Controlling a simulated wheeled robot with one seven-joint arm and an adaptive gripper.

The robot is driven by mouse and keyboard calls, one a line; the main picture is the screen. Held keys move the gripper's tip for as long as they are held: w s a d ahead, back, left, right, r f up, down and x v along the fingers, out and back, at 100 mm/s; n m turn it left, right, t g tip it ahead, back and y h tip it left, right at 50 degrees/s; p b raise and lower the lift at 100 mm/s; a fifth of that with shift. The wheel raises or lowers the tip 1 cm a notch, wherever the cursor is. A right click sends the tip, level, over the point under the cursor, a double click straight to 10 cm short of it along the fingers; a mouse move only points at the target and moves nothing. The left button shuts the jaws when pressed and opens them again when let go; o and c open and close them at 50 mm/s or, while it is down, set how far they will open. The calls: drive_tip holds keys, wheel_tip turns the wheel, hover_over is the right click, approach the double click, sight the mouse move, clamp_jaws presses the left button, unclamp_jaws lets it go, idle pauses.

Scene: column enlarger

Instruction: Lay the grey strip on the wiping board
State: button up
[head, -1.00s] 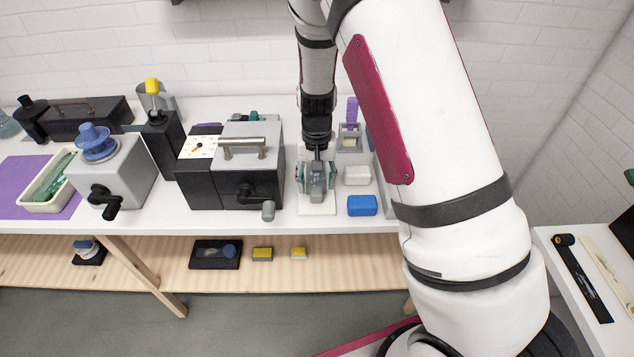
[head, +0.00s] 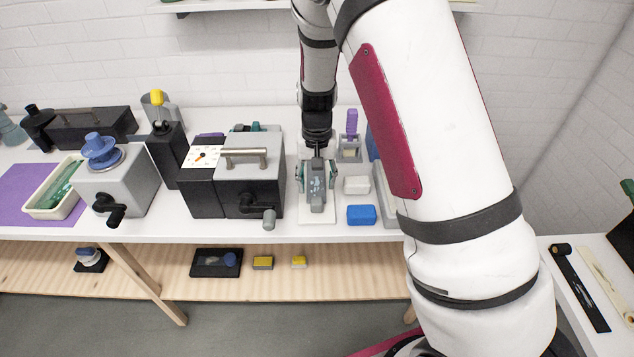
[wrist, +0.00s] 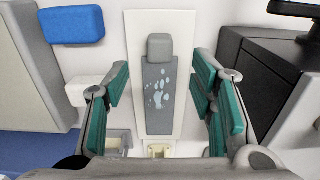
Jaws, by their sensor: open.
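The grey strip (wrist: 158,95) lies lengthwise along the middle of the white wiping board (wrist: 185,40), with a thicker grey block at one end and pale wet-looking patches on its face. In the head view the strip (head: 317,194) sits on the board (head: 318,217), its block end toward the table's front edge. My gripper (wrist: 158,82) is open, its teal-padded fingers on either side of the strip with visible gaps. In the head view my gripper (head: 317,176) is over the board, and its fingers partly hide the strip's far end.
A blue block (head: 361,215) and a white block (head: 356,185) lie right of the board. A black and grey box with a crank (head: 252,190) stands close on the left. A grey tray (head: 386,200) is farther right, and a purple-handled item (head: 351,125) stands behind.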

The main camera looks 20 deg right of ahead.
drive_tip(key=shift+r, duration=0.4)
wheel_tip(320, 180, up, 12)
idle(0.7)
idle(0.5)
drive_tip(key=s+r+n+t+y, duration=0.1)
drive_tip(key=s+r+n+t, duration=0.15)
drive_tip(key=s+r, duration=1)
drive_tip(key=s+r+n+t+h+b, duration=0.1)
drive_tip(key=s+r+t, duration=0.1)
drive_tip(key=s, duration=1)
drive_tip(key=shift+s+t+b, duration=0.25)
drive_tip(key=shift+t+b, duration=0.05)
drive_tip(key=shift+t, duration=0.25)
